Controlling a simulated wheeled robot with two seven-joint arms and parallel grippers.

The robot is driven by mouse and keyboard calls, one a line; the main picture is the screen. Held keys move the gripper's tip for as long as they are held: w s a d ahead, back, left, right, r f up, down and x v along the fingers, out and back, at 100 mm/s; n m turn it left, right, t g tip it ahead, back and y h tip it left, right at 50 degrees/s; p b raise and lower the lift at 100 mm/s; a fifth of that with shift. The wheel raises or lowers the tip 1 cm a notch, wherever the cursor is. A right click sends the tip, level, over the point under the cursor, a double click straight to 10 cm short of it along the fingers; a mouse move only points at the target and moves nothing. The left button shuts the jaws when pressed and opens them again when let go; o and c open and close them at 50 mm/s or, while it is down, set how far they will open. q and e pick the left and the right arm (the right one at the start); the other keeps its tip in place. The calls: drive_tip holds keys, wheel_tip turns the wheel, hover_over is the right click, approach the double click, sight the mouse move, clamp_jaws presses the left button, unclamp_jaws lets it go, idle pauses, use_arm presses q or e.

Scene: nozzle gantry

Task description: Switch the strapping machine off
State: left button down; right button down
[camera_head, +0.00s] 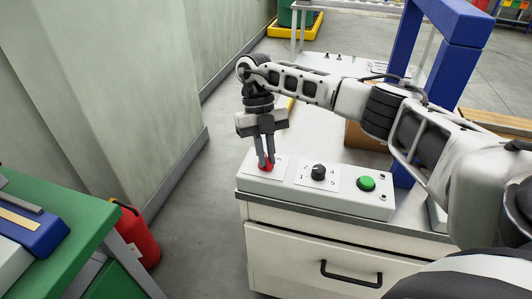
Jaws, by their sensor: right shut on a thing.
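The strapping machine is a white cabinet (290,254) with a blue arch (402,40) over its top. A pale control box (330,194) sits on its near edge. On the box are a red control (264,167) at the left, a black rotary knob (318,171) in the middle and a green button (366,183) at the right. My right gripper (265,160) points down and is shut on the red control, whose edges show around the fingertips. The fingers hide part of it. My left gripper is not in view.
A green bench (60,245) with a blue tray-like item stands at the lower left. A red canister (138,236) is on the floor beside it. A wall runs along the left. A brown box (362,137) sits under my right forearm.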

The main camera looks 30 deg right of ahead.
drive_tip(key=c, duration=1.5)
unclamp_jaws()
drive_tip(key=shift+r, duration=0.1)
